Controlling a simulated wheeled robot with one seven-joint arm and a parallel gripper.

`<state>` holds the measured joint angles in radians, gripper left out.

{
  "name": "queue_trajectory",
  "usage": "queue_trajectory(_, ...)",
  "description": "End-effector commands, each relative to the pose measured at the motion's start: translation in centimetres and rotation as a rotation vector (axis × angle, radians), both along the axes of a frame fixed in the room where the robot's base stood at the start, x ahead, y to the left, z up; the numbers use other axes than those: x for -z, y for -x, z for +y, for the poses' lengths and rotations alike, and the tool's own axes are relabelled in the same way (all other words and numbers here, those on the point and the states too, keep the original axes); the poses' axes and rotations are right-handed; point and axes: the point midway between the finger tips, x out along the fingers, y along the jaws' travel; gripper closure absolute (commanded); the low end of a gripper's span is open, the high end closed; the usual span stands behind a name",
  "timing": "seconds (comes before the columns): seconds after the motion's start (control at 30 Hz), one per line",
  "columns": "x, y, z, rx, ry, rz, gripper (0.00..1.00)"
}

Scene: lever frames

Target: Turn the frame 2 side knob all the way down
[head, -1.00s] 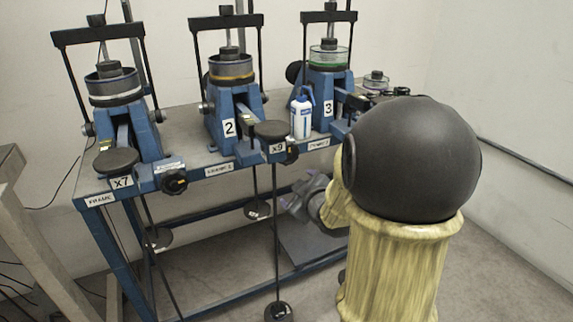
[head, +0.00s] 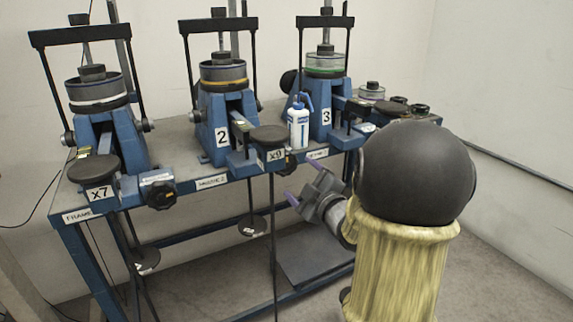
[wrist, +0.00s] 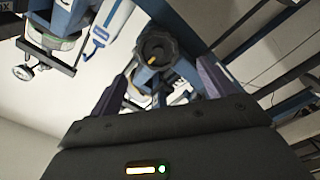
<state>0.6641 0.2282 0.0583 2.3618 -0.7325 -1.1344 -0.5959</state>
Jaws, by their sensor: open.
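Frame 2 (head: 213,118) stands in the middle of the bench, marked with a 2. Its black side knob (head: 290,162) is at the bench's front edge, right of the x9 weight and below the white bottle, small and partly hard to make out. In the wrist view a round black knob with a yellow mark (wrist: 155,45) lies ahead, roughly between my fingers but beyond them. My gripper (head: 305,182) is open and empty, below and right of the knob, apart from it. Its purple fingers also show in the wrist view (wrist: 163,82).
A white bottle with a blue top (head: 298,127) stands just above the knob. Frame 3 (head: 325,95) is to the right, frame 1 (head: 100,125) to the left. Floor before the bench is clear.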

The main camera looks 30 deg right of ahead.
Motion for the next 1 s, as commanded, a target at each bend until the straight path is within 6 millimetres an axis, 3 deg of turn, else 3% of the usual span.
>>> queue_trajectory(0.77, -0.1, -8.8, -0.2, 0.010, -0.001, 0.002, 0.18)
queue_trajectory(0.8, 0.0, -9.1, -0.2, 0.010, -0.001, 0.001, 0.20)
queue_trajectory(1.0, 0.1, -8.9, -0.2, 0.010, -0.001, 0.002, 0.59)
